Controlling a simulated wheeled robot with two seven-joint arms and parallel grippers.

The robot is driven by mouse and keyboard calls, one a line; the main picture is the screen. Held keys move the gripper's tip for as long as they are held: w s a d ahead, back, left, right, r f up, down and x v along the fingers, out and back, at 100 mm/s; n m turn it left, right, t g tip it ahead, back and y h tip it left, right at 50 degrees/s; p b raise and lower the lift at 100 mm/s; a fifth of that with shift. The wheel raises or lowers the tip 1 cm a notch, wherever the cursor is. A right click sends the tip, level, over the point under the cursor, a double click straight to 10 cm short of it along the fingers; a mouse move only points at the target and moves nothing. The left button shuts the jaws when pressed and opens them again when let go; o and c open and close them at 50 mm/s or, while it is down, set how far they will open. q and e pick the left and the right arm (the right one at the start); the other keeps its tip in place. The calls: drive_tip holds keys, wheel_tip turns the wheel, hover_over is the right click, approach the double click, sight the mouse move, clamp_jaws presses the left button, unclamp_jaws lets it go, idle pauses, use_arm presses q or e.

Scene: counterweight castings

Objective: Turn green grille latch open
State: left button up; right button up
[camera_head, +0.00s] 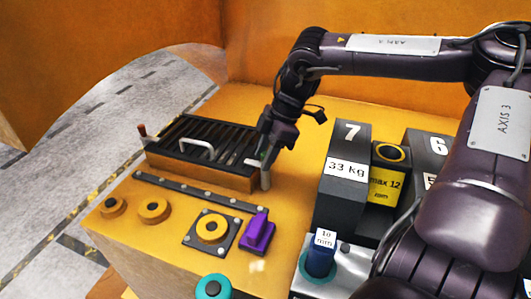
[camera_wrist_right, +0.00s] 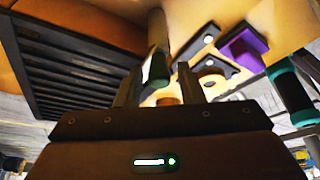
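The black slatted grille (camera_head: 205,143) lies in an orange-yellow frame on the yellow casting, with a white handle on top. The green latch (camera_wrist_right: 157,68) shows in the right wrist view as a grey bar with a dark green end, beside the grille's slats. In the head view a pale post (camera_head: 265,180) stands at the grille's right end, and the latch's top is mostly hidden by my gripper. My right gripper (camera_head: 266,158) points down over that end. In the right wrist view its fingers (camera_wrist_right: 159,88) are apart, with the green end between them. My left gripper is out of view.
A red-tipped latch (camera_head: 142,131) is at the grille's left end. A purple block (camera_head: 258,232), yellow round knobs (camera_head: 154,208) and a teal knob (camera_head: 213,287) stand in front. Dark weights, including the 33 kg block (camera_head: 345,165), stand close on the right.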

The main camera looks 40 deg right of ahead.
clamp_jaws()
drive_tip(key=shift+d+n, duration=0.1)
drive_tip(key=shift+n, duration=0.3)
drive_tip(key=n+g, duration=0.1)
drive_tip(key=n, duration=0.2)
drive_tip(key=n+g+p, duration=0.1)
drive_tip(key=n, duration=0.1)
drive_tip(key=shift+n+g, duration=0.3)
drive_tip(key=shift+n, duration=0.1)
drive_tip(key=n+g+p, duration=0.1)
drive_tip(key=n, duration=0.2)
drive_tip(key=shift+r+n, duration=0.1)
drive_tip(key=shift+n, duration=0.2)
drive_tip(key=shift+n+g+p, duration=0.4)
drive_tip(key=shift+n+p, duration=0.05)
drive_tip(key=shift+n, duration=0.55)
drive_tip(key=shift+r+n+g+h+p, duration=0.15)
drive_tip(key=shift+n+g+h+p, duration=0.2)
drive_tip(key=shift+n+p, duration=0.4)
drive_tip(key=n+h+p, duration=0.1)
drive_tip(key=n+p, duration=0.2)
drive_tip(key=shift+g+p, duration=0.25)
drive_tip(key=shift+p, duration=0.05)
drive_tip(key=shift+w+n+p, duration=0.1)
drive_tip(key=shift+n+p, duration=0.65)
drive_tip(key=shift+p, duration=0.2)
drive_tip(key=shift+f, duration=0.2)
